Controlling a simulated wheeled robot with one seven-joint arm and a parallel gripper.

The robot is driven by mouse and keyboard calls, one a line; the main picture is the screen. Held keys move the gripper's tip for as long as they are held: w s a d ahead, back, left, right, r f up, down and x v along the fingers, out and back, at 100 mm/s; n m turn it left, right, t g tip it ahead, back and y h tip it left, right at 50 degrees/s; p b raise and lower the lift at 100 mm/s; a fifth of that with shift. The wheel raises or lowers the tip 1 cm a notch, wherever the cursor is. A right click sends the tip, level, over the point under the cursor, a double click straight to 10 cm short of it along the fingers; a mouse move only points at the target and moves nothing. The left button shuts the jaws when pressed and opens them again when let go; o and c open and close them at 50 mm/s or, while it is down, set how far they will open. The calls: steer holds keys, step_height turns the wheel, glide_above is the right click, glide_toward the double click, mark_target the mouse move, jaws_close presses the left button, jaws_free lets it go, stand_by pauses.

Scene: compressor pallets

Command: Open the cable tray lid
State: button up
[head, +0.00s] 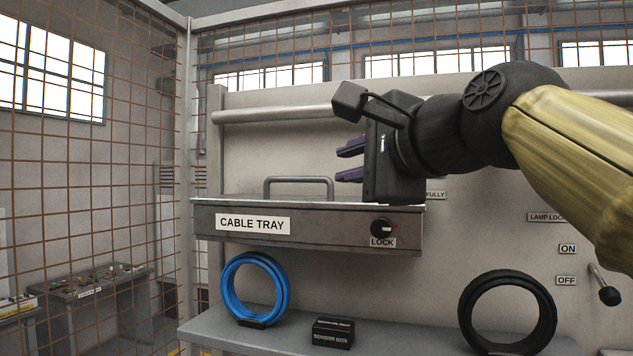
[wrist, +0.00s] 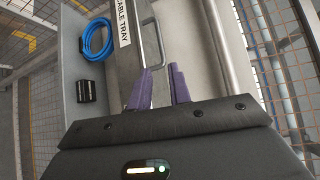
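The cable tray (head: 320,228) is a grey metal box on the back panel, labelled CABLE TRAY. Its lid (head: 240,201) lies flat and closed on top. A grey bar handle (head: 298,180) stands up from the lid; it also shows in the wrist view (wrist: 157,30). A black lock knob (head: 381,228) sits at the right of the tray's front. My gripper (head: 343,161) is open and empty, its purple fingers pointing left, just right of the handle and about level with or above it. In the wrist view the handle's near end appears between the fingertips (wrist: 160,72); contact cannot be told.
A shelf (head: 225,333) below holds a blue cable coil (head: 232,290), a small black box (head: 333,332) and a black coil (head: 508,312). A horizontal pipe (head: 270,115) runs behind the tray. A lever (head: 604,288) is at the right. Mesh fencing stands at the left.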

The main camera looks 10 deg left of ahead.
mark_target(299, 179)
steer(key=p+x, duration=0.6)
steer(key=x, duration=1.1)
steer(key=shift+w+a+f, duration=0.15)
steer(key=shift+w, duration=0.15)
jaws_close()
